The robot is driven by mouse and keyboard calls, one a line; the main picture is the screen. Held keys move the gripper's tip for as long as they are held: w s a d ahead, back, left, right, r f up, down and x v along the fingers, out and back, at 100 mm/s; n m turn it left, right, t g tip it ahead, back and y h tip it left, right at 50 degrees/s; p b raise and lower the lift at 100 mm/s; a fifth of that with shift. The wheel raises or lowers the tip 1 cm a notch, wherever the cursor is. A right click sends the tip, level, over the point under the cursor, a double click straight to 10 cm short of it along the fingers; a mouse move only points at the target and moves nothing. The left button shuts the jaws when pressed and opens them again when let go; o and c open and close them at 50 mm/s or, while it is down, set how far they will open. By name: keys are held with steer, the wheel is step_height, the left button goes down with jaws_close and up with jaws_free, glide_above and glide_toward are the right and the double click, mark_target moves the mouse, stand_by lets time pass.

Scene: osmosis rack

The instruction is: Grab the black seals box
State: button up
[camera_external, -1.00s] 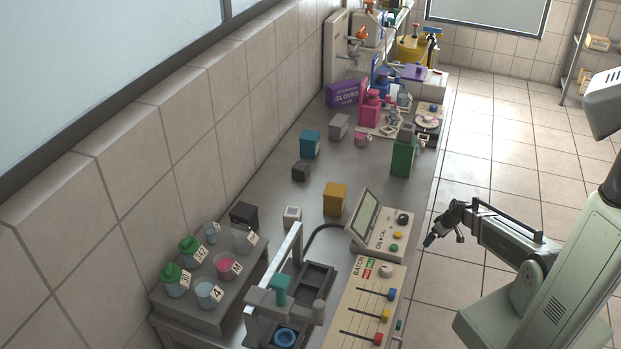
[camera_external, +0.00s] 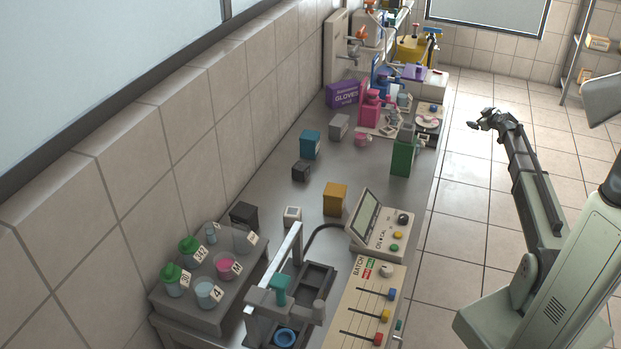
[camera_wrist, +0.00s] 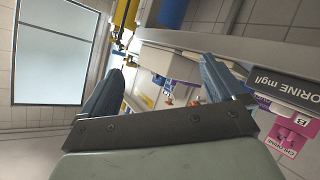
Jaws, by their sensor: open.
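Two dark boxes are on the bench in the external view: a small dark cube (camera_external: 301,172) near the middle, and a larger black box (camera_external: 244,214) by the wall behind the sample stand. No label is readable on either, so I cannot tell which is the seals box. My gripper (camera_external: 481,121) is open and empty, over the floor to the right of the bench, well away from both. The wrist view shows its two blue-grey fingers (camera_wrist: 160,85) apart with nothing between them; neither dark box can be made out there.
Teal (camera_external: 310,145), grey (camera_external: 339,126), orange (camera_external: 335,199) and green (camera_external: 403,155) boxes stand around the small dark cube. A console with a screen (camera_external: 381,224) sits at the bench's right edge. A dark chlorine panel (camera_wrist: 285,87) shows in the wrist view.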

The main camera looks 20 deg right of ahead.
steer(key=w+a+r+m+t+y, duration=0.1)
steer(key=w+a+r+t+y, duration=0.1)
steer(key=w+a+r, duration=0.45)
steer(key=w+a+r+m+t+y, duration=0.2)
steer(key=w+a+r+y, duration=0.15)
steer(key=a+r, duration=0.5)
steer(key=w+a+r+n+g+y, duration=0.1)
steer(key=w+a+n+g+y, duration=0.15)
steer(key=a, duration=1.25)
steer(key=w+a+r+n+g+y, duration=0.1)
steer(key=w+a+n+g+y, duration=0.2)
steer(key=a, duration=1.1)
steer(key=s+a+f+n+g+y, duration=0.1)
steer(key=a+n+g+y, duration=0.35)
steer(key=a, duration=1.05)
steer(key=n+g+h, duration=0.9)
steer(key=n, duration=0.7)
glide_toward(247, 209)
steer(key=shift+g+y, duration=0.25)
steer(key=shift+g, duration=0.05)
steer(key=x, duration=0.8)
steer(key=shift+w+d+f, duration=0.1)
steer(key=shift+w+f, duration=0.05)
steer(key=shift+w, duration=0.05)
steer(key=shift+w+x, duration=0.2)
steer(key=shift+x, duration=1.3)
steer(key=shift+w+x, duration=0.2)
steer(key=shift+x, duration=1.3)
